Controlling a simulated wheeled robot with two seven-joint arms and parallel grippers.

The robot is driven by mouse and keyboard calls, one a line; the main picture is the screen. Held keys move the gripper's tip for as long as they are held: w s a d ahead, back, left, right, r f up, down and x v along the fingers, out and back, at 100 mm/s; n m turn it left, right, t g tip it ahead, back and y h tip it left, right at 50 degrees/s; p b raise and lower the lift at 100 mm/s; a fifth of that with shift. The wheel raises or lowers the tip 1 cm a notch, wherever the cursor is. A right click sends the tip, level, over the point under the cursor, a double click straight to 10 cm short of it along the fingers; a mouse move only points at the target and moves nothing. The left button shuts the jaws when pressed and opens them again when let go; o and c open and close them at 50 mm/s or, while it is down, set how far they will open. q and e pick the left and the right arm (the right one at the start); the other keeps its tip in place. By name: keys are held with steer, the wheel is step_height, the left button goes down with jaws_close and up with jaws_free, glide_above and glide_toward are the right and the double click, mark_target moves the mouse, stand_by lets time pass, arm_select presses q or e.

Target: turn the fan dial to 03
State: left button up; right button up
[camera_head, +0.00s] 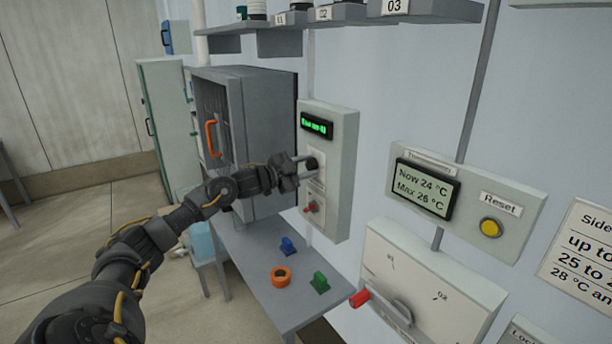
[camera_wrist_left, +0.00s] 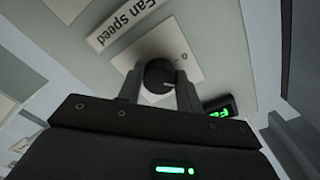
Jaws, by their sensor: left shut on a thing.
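The fan dial (camera_wrist_left: 159,76) is a small black round knob on a pale plate, below a "Fan Speed" label (camera_wrist_left: 128,18) in the left wrist view. In the head view the dial (camera_head: 312,164) sits on a grey wall box (camera_head: 342,150) with a green-lit display (camera_head: 317,125); the display text is too small to read surely. My left gripper (camera_head: 304,168) reaches the box from the left. In the left wrist view its fingers (camera_wrist_left: 160,88) stand on both sides of the dial, shut on it. The dial's pointer mark and most of its scale are hard to make out. My right gripper is not in view.
A red switch (camera_head: 311,207) sits low on the same box. Below is a grey table (camera_head: 251,260) with an orange ring (camera_head: 281,277), a blue piece (camera_head: 288,246) and a green piece (camera_head: 320,283). A grey cabinet (camera_head: 262,120) stands close left; a shelf (camera_head: 345,17) hangs above.

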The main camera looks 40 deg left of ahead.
arm_select(q)
steer(key=m+b, duration=0.4)
steer(key=m, duration=0.2)
steer(key=shift+b, duration=0.3)
steer(key=m+b, duration=0.3)
steer(key=m, duration=0.3)
steer(key=shift+m, duration=0.4)
steer(key=m+b, duration=0.2)
steer(key=m, duration=0.1)
steer(key=shift+m, duration=0.3)
steer(key=m+b, duration=0.1)
steer(key=m, duration=0.2)
steer(key=shift+r+m, duration=0.1)
steer(key=shift+m, duration=0.2)
steer(key=m+b, duration=0.1)
steer(key=m, duration=0.2)
steer(key=shift+m, duration=1.8)
steer(key=shift+b, duration=0.3)
steer(key=o, duration=1)
